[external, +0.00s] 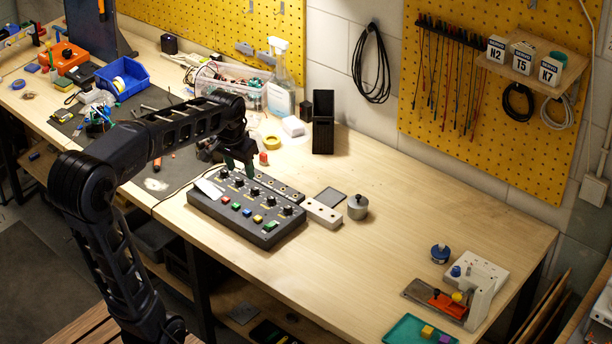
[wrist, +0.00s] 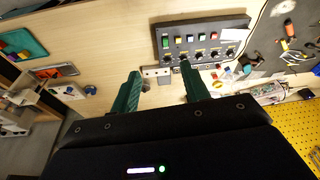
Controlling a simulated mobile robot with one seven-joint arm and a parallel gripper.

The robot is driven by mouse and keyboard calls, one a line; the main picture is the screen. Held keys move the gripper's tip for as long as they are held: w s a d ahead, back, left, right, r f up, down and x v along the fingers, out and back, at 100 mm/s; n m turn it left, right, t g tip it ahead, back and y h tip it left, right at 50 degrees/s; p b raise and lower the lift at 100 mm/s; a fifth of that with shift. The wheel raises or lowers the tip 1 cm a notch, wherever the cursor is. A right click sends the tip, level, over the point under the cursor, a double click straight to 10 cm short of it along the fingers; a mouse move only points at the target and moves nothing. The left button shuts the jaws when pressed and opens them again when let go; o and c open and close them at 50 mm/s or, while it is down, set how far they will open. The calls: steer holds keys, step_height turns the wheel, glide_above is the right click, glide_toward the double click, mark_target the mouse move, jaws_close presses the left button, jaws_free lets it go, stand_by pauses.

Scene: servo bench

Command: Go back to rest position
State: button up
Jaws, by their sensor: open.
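My gripper (external: 238,160) is over the back edge of the black control box, at the end of my bent arm. In the wrist view its two green fingers (wrist: 160,95) stand wide apart with nothing between them. The control box (external: 262,236) has a row of black knobs and a row of coloured buttons; it also shows in the wrist view (wrist: 175,33), beyond the fingertips. The external view does not show clearly whether the fingers touch the box.
A pale block with holes (external: 323,214) and a metal weight (external: 357,207) stand right of the box. Behind are a black stand (external: 323,122), a clear bin (external: 232,85) and a spray bottle (external: 281,75). The bench's right middle (external: 430,205) is clear.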

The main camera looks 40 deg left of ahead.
steer(key=s+d+f, duration=0.1)
steer(key=s+d, duration=0.2)
steer(key=s, duration=0.3)
steer(key=s+d+f+m+t, duration=0.1)
steer(key=s+d, duration=0.2)
steer(key=s, duration=0.3)
steer(key=s+d+f, duration=0.2)
steer(key=s, duration=0.4)
steer(key=shift+s+d+t+h, duration=0.15)
steer(key=shift+d+t+h, duration=0.15)
steer(key=shift+d+t, duration=0.1)
stand_by(1.3)
